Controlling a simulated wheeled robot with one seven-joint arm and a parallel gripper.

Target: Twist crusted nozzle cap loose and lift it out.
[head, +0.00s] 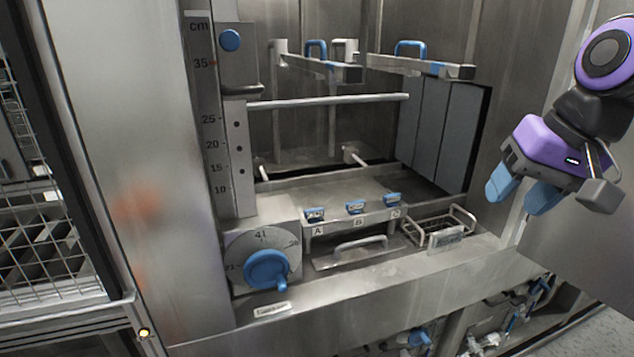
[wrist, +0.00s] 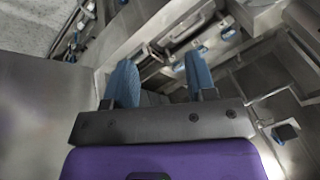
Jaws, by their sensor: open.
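My gripper (head: 518,192), purple with blue fingers, is open and empty. It hangs to the right of the caps, well apart from them, in front of the right steel wall. In the wrist view its two fingers (wrist: 162,80) stand apart with nothing between them.
A blue dial knob (head: 267,270) is left of the caps. A wire basket (head: 440,226) stands right of them, and a bar handle (head: 360,244) lies below. Blue-handled bars (head: 415,65) cross above. A wire rack (head: 50,220) is at far left.

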